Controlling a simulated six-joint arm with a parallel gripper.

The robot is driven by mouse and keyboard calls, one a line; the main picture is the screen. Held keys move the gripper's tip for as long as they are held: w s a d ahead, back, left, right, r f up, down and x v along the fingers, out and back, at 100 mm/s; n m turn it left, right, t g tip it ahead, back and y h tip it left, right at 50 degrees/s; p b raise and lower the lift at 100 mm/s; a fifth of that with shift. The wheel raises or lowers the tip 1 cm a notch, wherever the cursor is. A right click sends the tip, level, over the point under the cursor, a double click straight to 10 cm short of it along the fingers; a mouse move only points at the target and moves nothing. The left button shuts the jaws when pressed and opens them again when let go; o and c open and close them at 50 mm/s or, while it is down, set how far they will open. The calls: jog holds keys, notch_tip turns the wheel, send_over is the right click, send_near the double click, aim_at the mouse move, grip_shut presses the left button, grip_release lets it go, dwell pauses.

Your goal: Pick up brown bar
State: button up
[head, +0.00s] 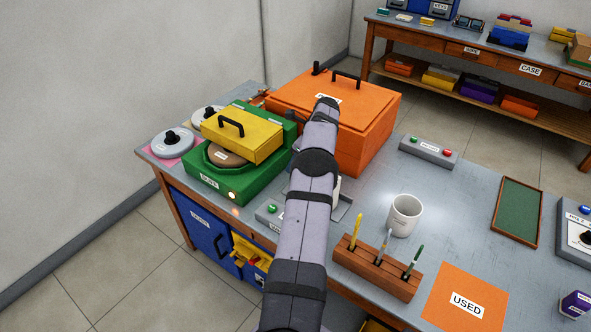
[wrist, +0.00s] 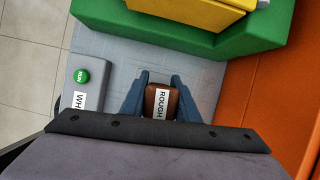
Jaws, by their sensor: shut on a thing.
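The brown bar (wrist: 172,104), with a white label reading ROUGH, shows in the wrist view between the two blue fingers of my gripper (wrist: 161,84). My gripper is shut on it, one finger on each side. The grey table surface lies beneath and ahead of it; I cannot tell whether the bar touches the table. In the head view my arm hides the gripper and the bar.
The green machine (head: 203,186) with a yellow cover (head: 260,146) is ahead. The orange box (head: 368,139) stands close on the right. A grey RUN button box (wrist: 80,93) is left. A white mug (head: 404,216) and wooden holder (head: 375,275) stand right of my arm.

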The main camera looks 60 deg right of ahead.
notch_tip(320, 180, up, 7)
jog(key=w+a+r+n+g+y+p, duration=0.15)
jog(key=w+a+n+p, duration=0.45)
jog(key=a, duration=0.6)
jog(key=w+a+r+n+g+y+p, duration=0.1)
jog(key=w+a+r+n+y+p, duration=0.3)
jog(key=a+n, duration=0.7)
jog(key=s+a+r+n+g+h+p, duration=0.1)
jog(key=a+r+n+g+p, duration=0.15)
jog(key=a+n, duration=0.65)
jog(key=s+a+r+n+g+p, duration=0.1)
jog(key=s+a+n+g+p, duration=0.15)
jog(key=a, duration=1.25)
jog(key=w+d+f+m+t, duration=0.2)
jog(key=w+d+m+t, duration=0.5)
jog(key=w+d+m, duration=0.55)
jog(key=w+d+r+m+t+h, duration=0.1)
jog(key=w+d+m+h, duration=0.1)
jog(key=d+m+h, duration=0.2)
jog(key=w+d+r+m+t+h, duration=0.1)
jog(key=w+d+r+m+h, duration=0.1)
jog(key=d+m, duration=0.9)
jog(key=d+h, duration=0.1)
jog(key=d, duration=0.4)
jog(key=shift+w+d+t+h, duration=0.35)
jog(key=shift+w, duration=0.05)
